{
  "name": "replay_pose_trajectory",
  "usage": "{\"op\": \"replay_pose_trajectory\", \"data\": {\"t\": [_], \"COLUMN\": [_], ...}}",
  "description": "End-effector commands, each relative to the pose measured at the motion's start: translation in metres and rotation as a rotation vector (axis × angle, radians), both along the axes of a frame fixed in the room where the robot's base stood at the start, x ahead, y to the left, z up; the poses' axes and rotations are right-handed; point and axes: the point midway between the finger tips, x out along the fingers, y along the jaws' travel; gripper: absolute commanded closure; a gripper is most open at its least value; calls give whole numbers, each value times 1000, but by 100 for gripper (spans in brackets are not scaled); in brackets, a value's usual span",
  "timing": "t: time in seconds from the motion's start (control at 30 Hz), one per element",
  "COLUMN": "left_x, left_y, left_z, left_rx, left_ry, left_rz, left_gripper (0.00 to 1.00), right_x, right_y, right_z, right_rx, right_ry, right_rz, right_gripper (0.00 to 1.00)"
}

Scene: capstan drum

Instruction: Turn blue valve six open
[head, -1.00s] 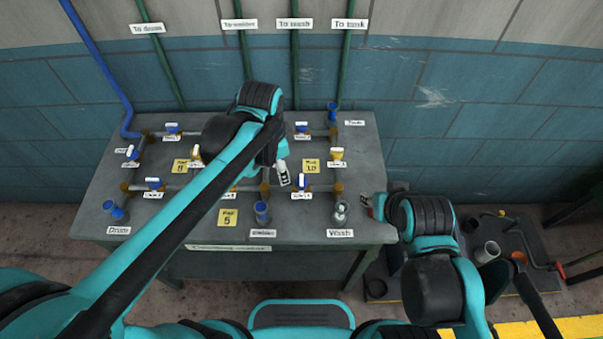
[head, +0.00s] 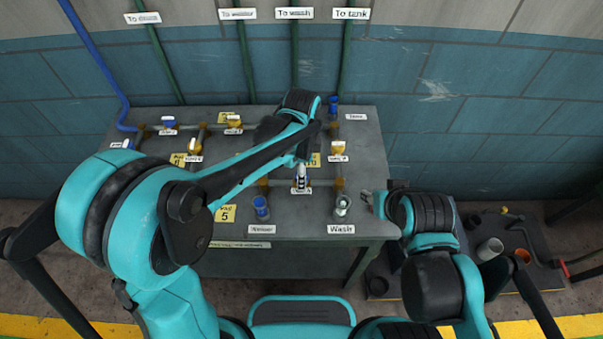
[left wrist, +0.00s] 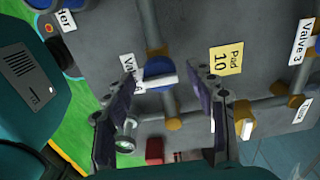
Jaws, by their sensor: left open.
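A blue valve with a white handle (left wrist: 158,75) sits on a brass pipe run in the left wrist view. Its handle lies across the pipe. In the head view this valve is largely covered by my left gripper (head: 302,178). My left gripper also shows in the left wrist view (left wrist: 172,88), open, with one finger on each side of the valve and nothing gripped. My right gripper (head: 370,200) is at the table's right edge; its jaws are too small to read.
The grey table (head: 300,255) carries other blue and yellow valves. A yellow Pad 10 card (left wrist: 226,61) lies beside the valve. A dark floor tray (head: 545,265) is at right.

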Motion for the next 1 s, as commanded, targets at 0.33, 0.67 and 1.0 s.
{"op": "replay_pose_trajectory", "data": {"t": [0.33,0.67,1.0], "left_x": [0,0,0], "left_y": [0,0,0], "left_z": [0,0,0], "left_rx": [0,0,0], "left_ry": [0,0,0], "left_rz": [1,8,146], "left_gripper": [70,94,94], "right_x": [0,0,0], "right_y": [0,0,0], "right_z": [0,0,4], "right_rx": [0,0,0], "right_ry": [0,0,0], "right_rz": [0,0,0], "right_gripper": [60,60,60]}}
